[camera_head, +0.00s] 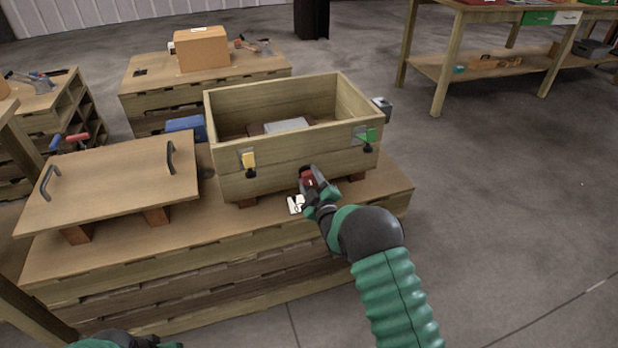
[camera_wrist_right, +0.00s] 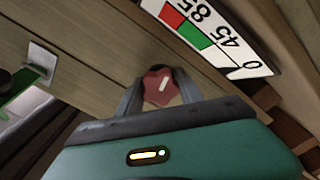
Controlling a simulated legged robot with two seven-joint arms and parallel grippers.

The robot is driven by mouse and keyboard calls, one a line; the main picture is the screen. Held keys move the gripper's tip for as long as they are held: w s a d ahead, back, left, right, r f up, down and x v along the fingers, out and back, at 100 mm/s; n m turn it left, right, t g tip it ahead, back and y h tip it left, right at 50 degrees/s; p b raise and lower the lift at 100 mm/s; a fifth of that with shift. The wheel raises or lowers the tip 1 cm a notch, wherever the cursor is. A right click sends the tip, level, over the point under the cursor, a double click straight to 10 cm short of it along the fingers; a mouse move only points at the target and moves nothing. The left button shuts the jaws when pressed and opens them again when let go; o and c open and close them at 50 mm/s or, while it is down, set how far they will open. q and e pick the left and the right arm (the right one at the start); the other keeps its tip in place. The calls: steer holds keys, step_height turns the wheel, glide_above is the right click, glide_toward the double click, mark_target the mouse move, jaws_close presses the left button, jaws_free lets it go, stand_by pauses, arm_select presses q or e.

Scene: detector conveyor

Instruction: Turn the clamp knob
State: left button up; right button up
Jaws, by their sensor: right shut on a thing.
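The red clamp knob (camera_head: 306,177) is on the lower front of the open wooden box (camera_head: 290,160). In the right wrist view the knob (camera_wrist_right: 158,86) is lobed with a white mark. My right gripper (camera_head: 312,181) is shut on it, one finger on each side; the gripper also shows in the wrist view (camera_wrist_right: 160,92). A white scale plate (camera_wrist_right: 205,38) with red and green bands and numbers lies beside the knob; in the head view the plate (camera_head: 296,204) is partly visible. My left gripper is not clearly seen; only part of my left arm shows at the bottom edge.
The box stands on a pallet-like wooden table (camera_head: 240,232). A wooden lid (camera_head: 115,182) with two black handles lies on blocks at left.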

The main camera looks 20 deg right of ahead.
steer(key=shift+s+f+m, duration=0.15)
steer(key=shift+f+m, duration=0.25)
steer(key=shift+m, duration=0.2)
steer(key=o, duration=1.1)
steer(key=shift+o, duration=1.4)
steer(key=shift+r, duration=0.15)
